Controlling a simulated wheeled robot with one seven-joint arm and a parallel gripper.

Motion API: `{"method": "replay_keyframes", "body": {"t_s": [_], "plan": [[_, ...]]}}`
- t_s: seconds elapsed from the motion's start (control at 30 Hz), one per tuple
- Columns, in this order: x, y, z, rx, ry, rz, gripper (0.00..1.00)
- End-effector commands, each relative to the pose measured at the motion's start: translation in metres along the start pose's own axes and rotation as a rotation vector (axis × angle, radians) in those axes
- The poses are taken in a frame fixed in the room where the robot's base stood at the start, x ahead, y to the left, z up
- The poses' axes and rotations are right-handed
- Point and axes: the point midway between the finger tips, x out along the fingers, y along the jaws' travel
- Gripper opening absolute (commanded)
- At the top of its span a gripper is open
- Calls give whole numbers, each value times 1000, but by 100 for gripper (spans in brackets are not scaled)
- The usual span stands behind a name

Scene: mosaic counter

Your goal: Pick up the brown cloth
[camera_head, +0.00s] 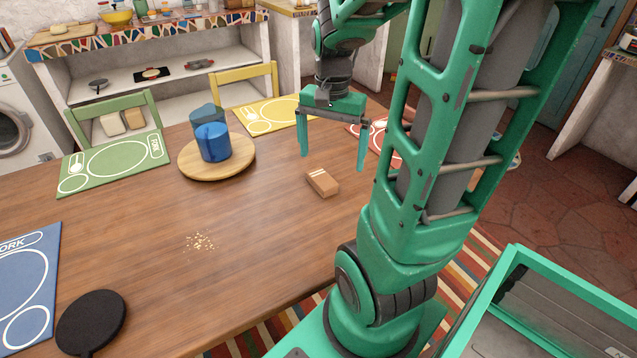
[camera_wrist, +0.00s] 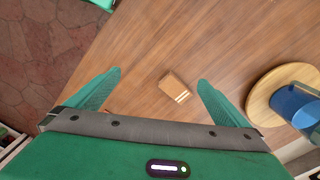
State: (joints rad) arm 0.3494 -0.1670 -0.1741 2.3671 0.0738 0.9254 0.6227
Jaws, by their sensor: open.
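The brown cloth (camera_head: 322,182) is a small folded block, tan-brown with pale stripes at one end. It lies flat on the wooden table in the head view, right of the middle. It also shows in the wrist view (camera_wrist: 174,87), where it lies between and beyond my fingertips. My gripper (camera_head: 334,152) is open and empty, pointing down above the table near the cloth. Its two green fingers also show in the wrist view (camera_wrist: 160,78), spread wide and apart from the cloth. Nothing hides the cloth.
Placemats lie along the table edges, including a green one (camera_head: 90,178). Crumbs (camera_head: 200,242) and a dark round trivet or pan (camera_head: 92,318) lie left. Table around the cloth is clear.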

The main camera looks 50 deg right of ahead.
Motion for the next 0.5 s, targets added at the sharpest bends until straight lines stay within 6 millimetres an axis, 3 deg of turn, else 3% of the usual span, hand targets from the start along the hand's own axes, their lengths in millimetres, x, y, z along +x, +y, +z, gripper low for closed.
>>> {"method": "replay_keyframes", "body": {"t_s": [0.3,0.5], "plan": [[38,-49,-67,429,-10,-3,100],[54,-64,-89,582,-18,-9,100]]}}
